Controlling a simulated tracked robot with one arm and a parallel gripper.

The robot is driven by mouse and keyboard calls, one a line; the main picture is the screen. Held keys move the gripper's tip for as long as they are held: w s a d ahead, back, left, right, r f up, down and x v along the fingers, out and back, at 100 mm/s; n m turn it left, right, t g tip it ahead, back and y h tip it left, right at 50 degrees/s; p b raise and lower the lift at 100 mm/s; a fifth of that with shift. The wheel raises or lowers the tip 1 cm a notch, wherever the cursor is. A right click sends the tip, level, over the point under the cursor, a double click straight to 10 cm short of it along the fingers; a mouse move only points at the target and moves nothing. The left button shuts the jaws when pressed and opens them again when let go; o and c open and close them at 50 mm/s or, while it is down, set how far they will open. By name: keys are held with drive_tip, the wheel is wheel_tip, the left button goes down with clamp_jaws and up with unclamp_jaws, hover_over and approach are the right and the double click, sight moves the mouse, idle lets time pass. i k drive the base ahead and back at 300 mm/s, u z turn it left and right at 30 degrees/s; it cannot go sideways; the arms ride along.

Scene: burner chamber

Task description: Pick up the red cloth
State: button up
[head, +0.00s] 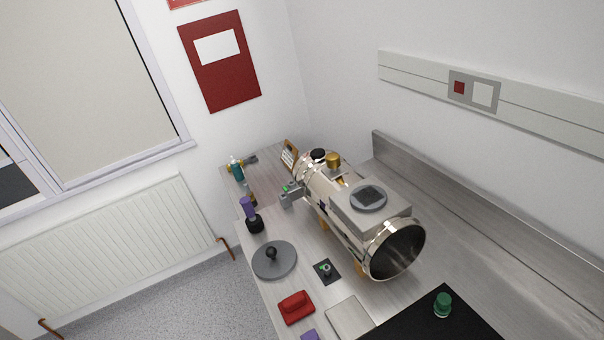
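The red cloth (296,308) lies on the metal worktop (262,296) near its front edge, at the bottom middle of the head view. It looks like a small folded pad with a raised ridge on top. Nothing covers it. My gripper does not show in this view, so its opening and its distance from the cloth cannot be seen.
A shiny metal chamber (345,212) with an open round end lies behind the cloth. A grey disc with a black knob (274,260), a small dark switch plate (327,271), a pale flat plate (349,318) and a purple item (310,336) surround it. A black mat (425,322) holds a green-capped jar (443,305).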

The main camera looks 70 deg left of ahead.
sight(298, 305)
drive_tip(key=k, duration=0.45)
drive_tip(key=u, duration=1.6)
drive_tip(key=k, duration=0.65)
drive_tip(key=z, duration=0.2)
drive_tip(key=i, duration=0.5)
drive_tip(key=z, duration=0.05)
